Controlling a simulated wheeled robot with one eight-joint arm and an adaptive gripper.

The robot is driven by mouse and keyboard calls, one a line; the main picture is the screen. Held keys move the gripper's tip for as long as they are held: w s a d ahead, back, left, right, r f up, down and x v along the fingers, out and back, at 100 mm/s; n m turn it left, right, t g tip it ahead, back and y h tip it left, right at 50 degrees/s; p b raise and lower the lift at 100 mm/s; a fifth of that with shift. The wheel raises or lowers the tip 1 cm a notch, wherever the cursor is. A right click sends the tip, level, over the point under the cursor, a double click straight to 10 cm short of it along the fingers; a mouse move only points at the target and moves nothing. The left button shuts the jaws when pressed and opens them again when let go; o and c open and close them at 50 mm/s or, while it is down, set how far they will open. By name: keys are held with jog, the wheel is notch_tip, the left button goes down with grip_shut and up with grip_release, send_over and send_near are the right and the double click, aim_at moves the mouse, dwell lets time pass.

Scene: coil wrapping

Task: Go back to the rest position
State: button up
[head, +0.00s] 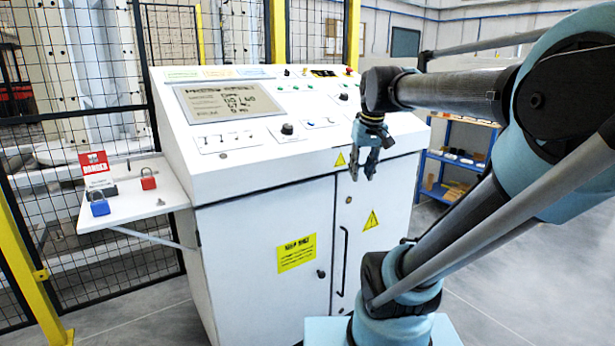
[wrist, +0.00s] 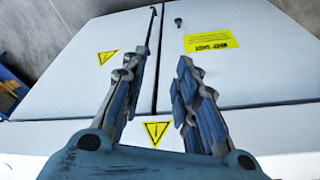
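My gripper (head: 363,174) hangs fingers-down in front of the upper right part of the white control console (head: 260,230), below the edge of its sloping panel. In the wrist view my gripper (wrist: 160,70) has its two fingers apart with nothing between them. Behind the fingers are the console's white doors (wrist: 110,75), the gap between them and yellow warning labels. No held object shows. I cannot tell exactly how far the fingertips are from the doors.
A side shelf (head: 130,208) left of the console holds a blue padlock (head: 99,205), a red padlock (head: 148,180) and a red danger tag (head: 95,163). A black mesh fence (head: 60,180) stands behind. A blue rack (head: 455,165) stands at right. Grey floor lies in front.

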jog(key=s+d+f+m, duration=0.1)
jog(key=s+f, duration=0.5)
jog(key=f, duration=0.3)
jog(key=s+d+f, duration=0.2)
jog(key=s+f, duration=0.5)
jog(key=f, duration=0.3)
jog(key=shift+s+f+m+g+h, duration=0.2)
jog(key=shift+s+m+g+h, duration=0.1)
jog(key=shift+m+g, duration=0.1)
jog(key=shift+d, duration=0.1)
jog(key=shift+w+f, duration=0.2)
jog(key=shift+w, duration=0.25)
jog(key=shift+c, duration=0.8)
